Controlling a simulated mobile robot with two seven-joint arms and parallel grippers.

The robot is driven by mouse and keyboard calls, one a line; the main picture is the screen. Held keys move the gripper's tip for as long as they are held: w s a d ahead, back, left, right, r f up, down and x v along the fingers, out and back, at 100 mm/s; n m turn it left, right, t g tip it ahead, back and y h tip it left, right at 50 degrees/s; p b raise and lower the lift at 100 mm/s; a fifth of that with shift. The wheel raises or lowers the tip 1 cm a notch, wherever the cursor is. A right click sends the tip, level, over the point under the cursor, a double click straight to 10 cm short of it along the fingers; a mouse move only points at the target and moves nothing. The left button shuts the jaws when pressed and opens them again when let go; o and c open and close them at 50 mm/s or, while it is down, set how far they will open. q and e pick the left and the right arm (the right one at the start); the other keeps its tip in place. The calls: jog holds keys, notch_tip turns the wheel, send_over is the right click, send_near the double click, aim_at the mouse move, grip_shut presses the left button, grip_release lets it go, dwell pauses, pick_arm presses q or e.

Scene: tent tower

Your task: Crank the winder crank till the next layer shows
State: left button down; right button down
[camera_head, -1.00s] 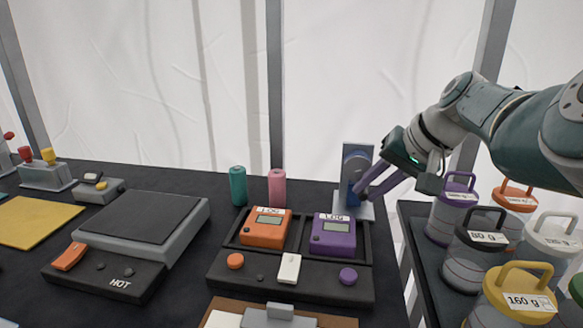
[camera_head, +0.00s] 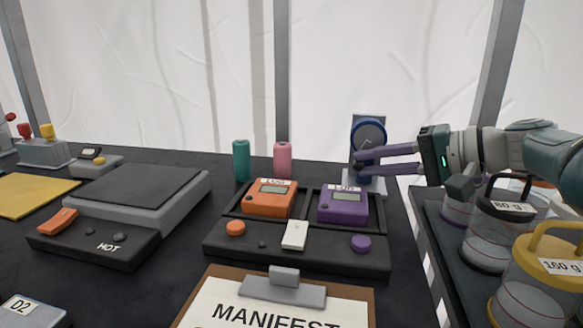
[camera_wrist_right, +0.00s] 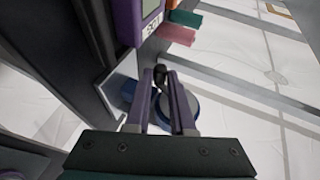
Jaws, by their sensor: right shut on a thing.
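The winder (camera_head: 370,131) is a blue disc on an upright grey plate at the back right of the table, in the head view. Its crank handle is mostly hidden by my fingers there. In the right wrist view a dark crank knob (camera_wrist_right: 160,72) sits between the purple fingertips, with the blue disc (camera_wrist_right: 182,106) beside and behind them. My right gripper (camera_head: 362,163) comes in from the right, level, and is shut on the crank knob at the lower part of the disc. I cannot see a layer on the winder. My left gripper is not in view.
An orange logger (camera_head: 268,202) and a purple logger (camera_head: 344,207) sit in a black tray left of the winder. Teal (camera_head: 241,160) and pink (camera_head: 282,161) cylinders stand behind. Lidded weight jars (camera_head: 495,235) crowd the right stand beneath my arm.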

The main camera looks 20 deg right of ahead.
dwell(0.5)
jog(key=c, duration=0.8)
grip_release()
jog(key=shift+a, duration=0.1)
jog(key=shift+o, duration=0.2)
jog(key=shift+r, duration=0.1)
jog(key=p+v, duration=0.3)
jog(key=v, duration=0.7)
jog(key=shift+f, duration=0.2)
